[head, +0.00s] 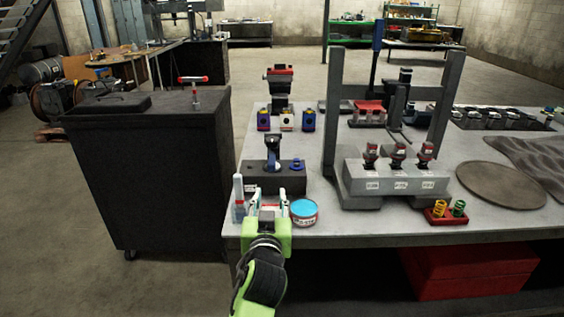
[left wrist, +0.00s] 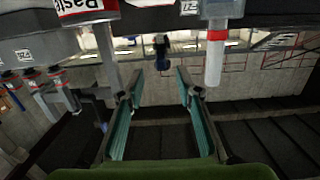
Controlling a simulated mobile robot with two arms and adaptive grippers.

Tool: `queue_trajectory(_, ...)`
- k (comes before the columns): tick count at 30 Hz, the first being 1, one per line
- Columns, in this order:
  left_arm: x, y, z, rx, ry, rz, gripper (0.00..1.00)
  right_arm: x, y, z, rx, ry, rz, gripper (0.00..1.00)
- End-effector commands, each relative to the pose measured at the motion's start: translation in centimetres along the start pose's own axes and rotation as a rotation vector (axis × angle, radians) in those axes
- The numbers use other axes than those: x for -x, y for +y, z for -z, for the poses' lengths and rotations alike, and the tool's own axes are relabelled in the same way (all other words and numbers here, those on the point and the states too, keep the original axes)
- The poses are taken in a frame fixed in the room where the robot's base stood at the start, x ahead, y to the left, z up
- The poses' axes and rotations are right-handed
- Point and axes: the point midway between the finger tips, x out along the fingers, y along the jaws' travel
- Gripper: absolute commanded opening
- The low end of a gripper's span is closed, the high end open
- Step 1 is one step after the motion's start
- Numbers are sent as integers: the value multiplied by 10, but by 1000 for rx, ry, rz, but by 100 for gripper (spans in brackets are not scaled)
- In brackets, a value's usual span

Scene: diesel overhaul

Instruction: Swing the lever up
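I cannot tell for sure which part is the lever. A dark upright piece with a blue part (head: 272,152) stands on a dark block (head: 262,180) near the table's left end; it also shows beyond my fingers in the left wrist view (left wrist: 162,52). A dark blue upright bar (head: 377,42) rises at the grey press frame (head: 334,110). My left gripper (head: 268,200) is at the table's front edge, in front of the block. Its fingers are apart with nothing between them (left wrist: 158,85), short of the upright piece. My right gripper is out of view.
A white tube bottle (head: 238,195) stands close left of my left gripper, and a blue-topped can (head: 304,211) close right. A grey stand with several red-and-black injectors (head: 396,180) is further right. A dark cabinet (head: 155,175) stands left of the table (head: 330,228).

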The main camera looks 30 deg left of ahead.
Motion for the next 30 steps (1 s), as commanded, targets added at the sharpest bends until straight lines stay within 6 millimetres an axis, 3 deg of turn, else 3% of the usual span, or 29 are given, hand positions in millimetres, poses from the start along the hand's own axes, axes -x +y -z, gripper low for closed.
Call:
queue_trajectory(4, -10, 2, 24, 18, 71, 12, 32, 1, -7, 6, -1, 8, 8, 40)
queue_trajectory(11, -42, 2, 30, 16, 75, 11, 32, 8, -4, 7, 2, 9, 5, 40)
queue_trajectory(21, -113, 1, 34, 16, 73, 12, 32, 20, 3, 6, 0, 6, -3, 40)
queue_trajectory(30, -143, 1, 34, 18, 71, 11, 32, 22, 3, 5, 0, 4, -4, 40)
